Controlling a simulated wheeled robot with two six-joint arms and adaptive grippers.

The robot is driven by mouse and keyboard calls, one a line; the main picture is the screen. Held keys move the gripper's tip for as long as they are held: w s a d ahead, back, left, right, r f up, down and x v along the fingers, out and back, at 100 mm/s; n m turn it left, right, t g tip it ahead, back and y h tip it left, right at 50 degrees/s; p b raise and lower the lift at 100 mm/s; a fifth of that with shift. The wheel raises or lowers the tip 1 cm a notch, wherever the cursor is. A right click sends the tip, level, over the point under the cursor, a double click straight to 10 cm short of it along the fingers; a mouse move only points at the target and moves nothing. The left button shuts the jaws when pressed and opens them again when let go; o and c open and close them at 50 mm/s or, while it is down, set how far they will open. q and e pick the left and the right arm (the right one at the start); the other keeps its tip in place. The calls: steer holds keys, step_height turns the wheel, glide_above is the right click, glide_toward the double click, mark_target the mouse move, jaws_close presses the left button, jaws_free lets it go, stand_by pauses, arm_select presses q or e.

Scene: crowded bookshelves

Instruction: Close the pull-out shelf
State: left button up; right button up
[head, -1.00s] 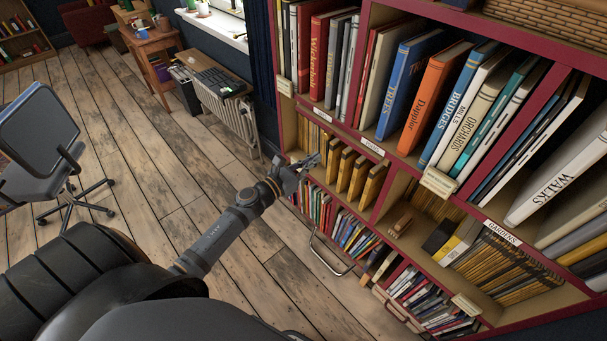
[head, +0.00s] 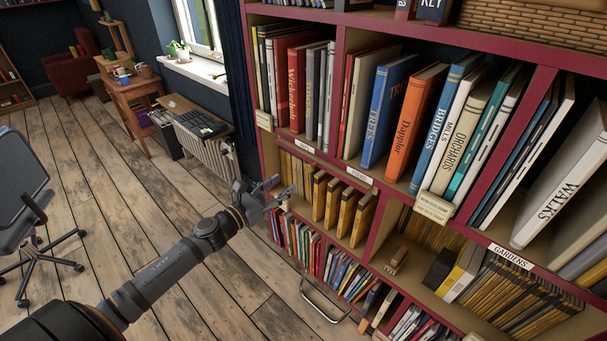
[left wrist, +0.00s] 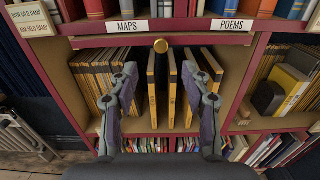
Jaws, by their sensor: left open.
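My left gripper (head: 280,194) is beside the left part of the bookcase. In the left wrist view its two fingers (left wrist: 160,80) are spread, with nothing between them but a view of yellow-spined volumes (left wrist: 172,90) farther in. The gripper looks apart from the knob. My right gripper is out of view.
Large books (head: 410,120) crowd the upper shelf. A metal handle (head: 322,303) sticks out low in front of the bottom books (head: 345,270). A radiator (head: 207,152) and an office chair (head: 30,215) stand left. The wooden floor (head: 110,225) between them is clear.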

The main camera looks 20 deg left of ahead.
mark_target(309, 169)
arm_select(q)
steer(key=p+x, duration=0.1)
steer(key=x, duration=0.2)
steer(key=p+x, duration=0.2)
steer(key=x, duration=0.1)
steer(key=p+x, duration=0.2)
steer(key=x, duration=0.2)
steer(key=shift+d+f, duration=0.1)
steer(key=shift+f, duration=0.15)
steer(key=shift+c, duration=0.4)
jaws_close()
